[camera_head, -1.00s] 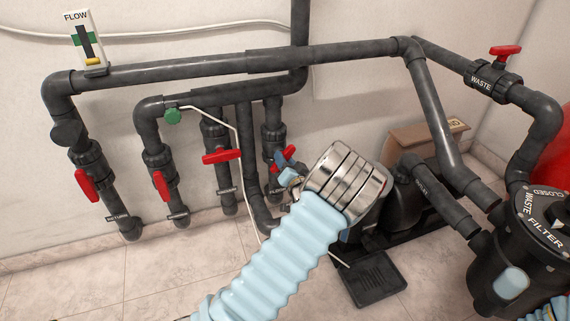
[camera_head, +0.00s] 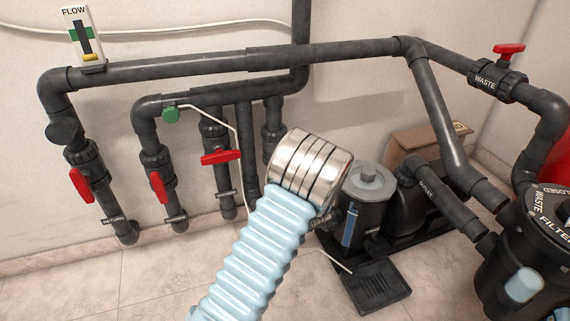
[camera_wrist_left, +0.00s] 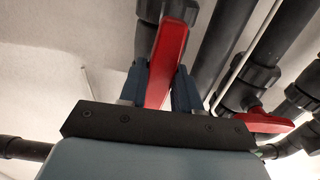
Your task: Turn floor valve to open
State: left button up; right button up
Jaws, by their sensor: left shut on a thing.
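In the left wrist view, my left gripper (camera_wrist_left: 159,82) is shut on a long red valve handle (camera_wrist_left: 167,60), with one blue finger on each side of it. The handle's upper end meets a dark valve body at the top edge. In the head view, my left wrist (camera_head: 309,172) hides the gripper and this handle. The valve's dark pipe (camera_head: 273,125) shows just above and left of the wrist. The valve's label is hidden. My right gripper is not in view.
Three other red-handled valves (camera_head: 80,186), (camera_head: 158,188), (camera_head: 221,157) stand to the left. A red waste valve handle (camera_head: 508,50) is at upper right. The pump (camera_head: 368,195) stands just right of my wrist, the filter (camera_head: 500,255) farther right. Floor at lower left is clear.

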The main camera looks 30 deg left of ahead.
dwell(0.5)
pick_arm(q)
jog(key=o, duration=1)
jog(key=p+v, duration=0.2)
jog(key=v, duration=1.1)
jog(key=shift+s+d, duration=0.25)
